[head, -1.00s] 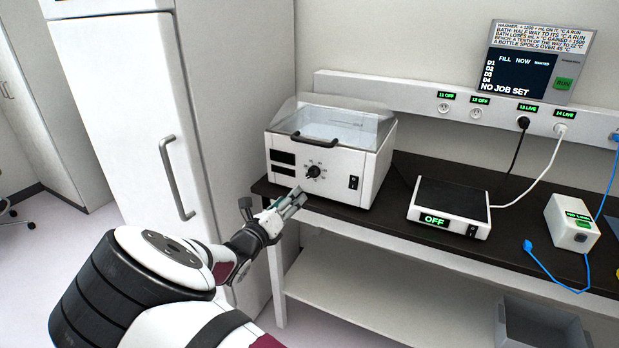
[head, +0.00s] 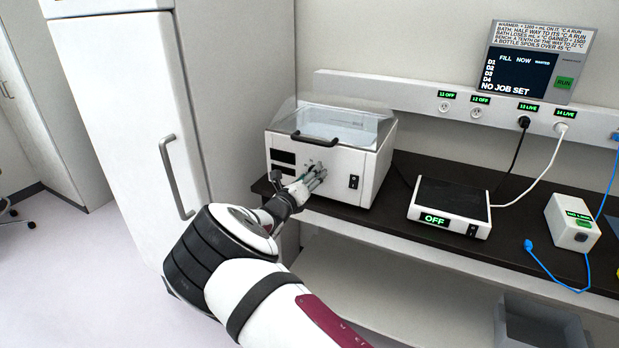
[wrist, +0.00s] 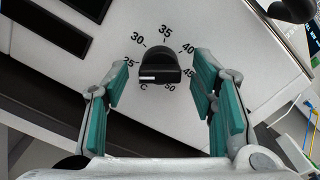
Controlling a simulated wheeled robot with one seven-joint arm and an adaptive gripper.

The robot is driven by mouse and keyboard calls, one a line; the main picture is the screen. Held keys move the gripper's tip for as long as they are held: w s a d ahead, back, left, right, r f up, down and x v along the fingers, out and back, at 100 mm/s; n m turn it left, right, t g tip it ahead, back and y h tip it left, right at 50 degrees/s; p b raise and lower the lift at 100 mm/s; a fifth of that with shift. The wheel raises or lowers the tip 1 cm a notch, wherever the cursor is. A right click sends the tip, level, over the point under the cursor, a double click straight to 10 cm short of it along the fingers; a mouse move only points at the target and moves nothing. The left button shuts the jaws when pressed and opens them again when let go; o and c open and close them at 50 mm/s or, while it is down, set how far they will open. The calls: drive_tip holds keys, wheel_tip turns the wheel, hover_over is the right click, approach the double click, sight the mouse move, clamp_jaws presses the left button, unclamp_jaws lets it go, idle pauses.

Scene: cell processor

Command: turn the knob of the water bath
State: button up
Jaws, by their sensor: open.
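The water bath (head: 318,187) is a white box with a clear lid and a dark handle, standing at the left end of the dark bench. Its black knob (wrist: 160,69) shows in the wrist view, ringed by a dial with numbers from 25 to 50. My gripper (wrist: 163,95) is open, with one teal-padded finger on each side of the knob and visible gaps to both. In the head view my gripper (head: 317,178) is at the front panel and hides most of the knob.
A black rocker switch (head: 354,182) sits right of the knob on the bath's front. A warmer plate (head: 450,205) reading OFF and a small white box (head: 573,224) stand to the right. A white fridge (head: 125,130) stands left. A wall panel (head: 525,62) reads NO JOB SET.

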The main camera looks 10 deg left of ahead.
drive_tip(key=c, duration=1.2)
drive_tip(key=shift+o, duration=0.2)
drive_tip(key=shift+m, duration=0.3)
drive_tip(key=shift+m+p, duration=3.95)
drive_tip(key=shift+m, duration=10.55)
